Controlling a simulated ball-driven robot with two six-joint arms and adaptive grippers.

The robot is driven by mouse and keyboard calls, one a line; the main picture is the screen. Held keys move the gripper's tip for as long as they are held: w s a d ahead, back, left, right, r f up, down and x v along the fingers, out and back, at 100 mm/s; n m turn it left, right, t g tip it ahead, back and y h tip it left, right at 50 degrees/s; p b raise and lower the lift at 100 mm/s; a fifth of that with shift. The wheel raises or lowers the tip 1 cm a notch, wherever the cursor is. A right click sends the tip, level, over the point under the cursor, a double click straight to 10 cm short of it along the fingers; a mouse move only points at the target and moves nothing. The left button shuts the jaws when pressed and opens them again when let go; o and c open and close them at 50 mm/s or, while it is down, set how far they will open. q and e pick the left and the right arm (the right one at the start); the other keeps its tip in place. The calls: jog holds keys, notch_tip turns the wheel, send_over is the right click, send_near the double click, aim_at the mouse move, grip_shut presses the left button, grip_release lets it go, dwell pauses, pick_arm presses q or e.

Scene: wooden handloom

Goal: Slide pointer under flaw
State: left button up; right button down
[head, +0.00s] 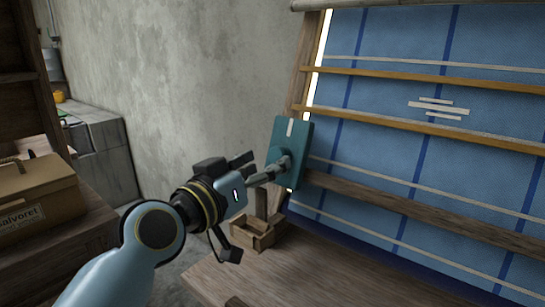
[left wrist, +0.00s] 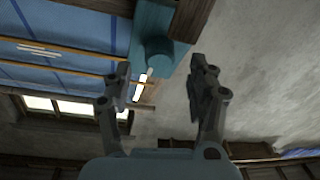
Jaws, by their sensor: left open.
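The pointer is a teal plate (head: 305,135) with a white mark near its top, at the left edge of the loom. Its knob (head: 284,165) sticks out toward me. The plate (left wrist: 146,20) and round knob (left wrist: 158,52) also show in the left wrist view. The flaw, a cluster of pale slivers (head: 440,107), is on the blue cloth, up and right of the pointer; it shows small in the left wrist view (left wrist: 38,50). My left gripper (head: 244,206) is open in front of the knob, which appears between its fingers (left wrist: 160,68). Contact is unclear. My right gripper is not in view.
A dark wooden rail (head: 420,208) crosses the cloth to the right of the pointer. Lighter bars (head: 420,124) cross higher up. A small wooden box (head: 262,234) stands below the pointer on the bench (head: 300,275). A brown case (head: 40,200) is at the left.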

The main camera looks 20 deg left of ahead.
aim_at(275, 158)
pick_arm(q)
jog(key=shift+x, duration=1.65)
jog(key=shift+c, duration=0.2)
grip_shut()
